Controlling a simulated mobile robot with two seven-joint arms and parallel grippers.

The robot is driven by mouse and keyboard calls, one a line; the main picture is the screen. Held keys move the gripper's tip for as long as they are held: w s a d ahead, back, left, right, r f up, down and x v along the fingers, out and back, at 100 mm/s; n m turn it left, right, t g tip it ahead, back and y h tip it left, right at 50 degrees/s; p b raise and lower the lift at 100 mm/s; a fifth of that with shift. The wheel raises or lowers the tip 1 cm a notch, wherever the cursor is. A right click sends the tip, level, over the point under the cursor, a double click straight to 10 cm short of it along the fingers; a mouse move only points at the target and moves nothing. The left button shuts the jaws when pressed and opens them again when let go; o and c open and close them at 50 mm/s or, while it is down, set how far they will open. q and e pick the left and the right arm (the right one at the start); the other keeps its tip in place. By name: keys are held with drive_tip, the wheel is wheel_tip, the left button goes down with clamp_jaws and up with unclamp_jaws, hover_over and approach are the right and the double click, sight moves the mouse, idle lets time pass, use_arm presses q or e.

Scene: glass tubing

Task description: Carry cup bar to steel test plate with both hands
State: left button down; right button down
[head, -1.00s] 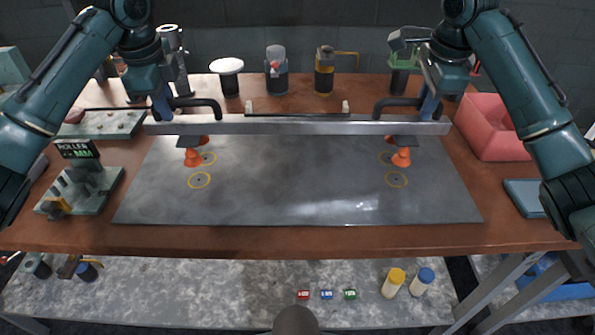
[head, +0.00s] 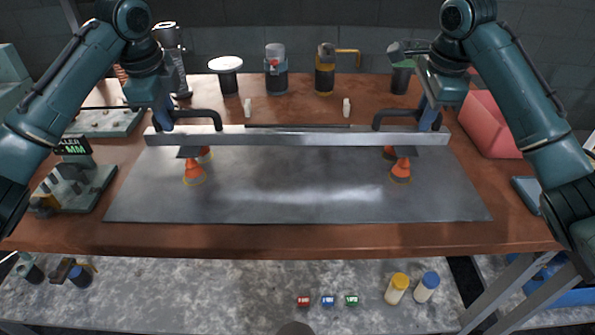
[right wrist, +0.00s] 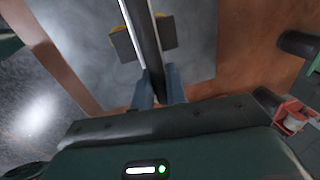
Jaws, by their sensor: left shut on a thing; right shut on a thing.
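The cup bar (head: 297,137) is a long silver beam with black handles on top and orange suction cups below each end. It lies level across the steel test plate (head: 297,190), a grey sheet on the bench. The near left cup (head: 194,172) and near right cup (head: 400,170) sit over yellow rings; they look at or very close to the plate, and I cannot tell if they touch. My left gripper (head: 164,122) is shut on the bar's left end, my right gripper (head: 429,120) on its right end. The right wrist view shows the right fingers (right wrist: 158,88) around the beam (right wrist: 143,35).
A roller device (head: 75,180) stands left of the plate, and a pink bin (head: 487,125) stands to the right. Several canisters and tools line the back, with a white-topped stand (head: 227,75). Two small white posts (head: 347,107) stand behind the bar. A lower shelf holds small bottles (head: 397,289).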

use_arm(q)
drive_tip(key=shift+f+b, duration=0.5)
drive_tip(key=shift+f, duration=0.2)
use_arm(e)
drive_tip(key=shift+f, duration=0.7)
use_arm(q)
drive_tip(key=c, duration=1.4)
unclamp_jaws()
drive_tip(key=shift+r, duration=0.1)
use_arm(e)
drive_tip(key=c, duration=1.4)
unclamp_jaws()
drive_tip(key=shift+r, duration=0.1)
drive_tip(key=shift+r, duration=0.15)
use_arm(q)
wheel_tip(320, 180, up, 12)
drive_tip(key=s, duration=0.2)
drive_tip(key=shift+s, duration=0.2)
use_arm(e)
wheel_tip(320, 180, up, 12)
drive_tip(key=s, duration=0.2)
drive_tip(key=shift+s+f, duration=0.25)
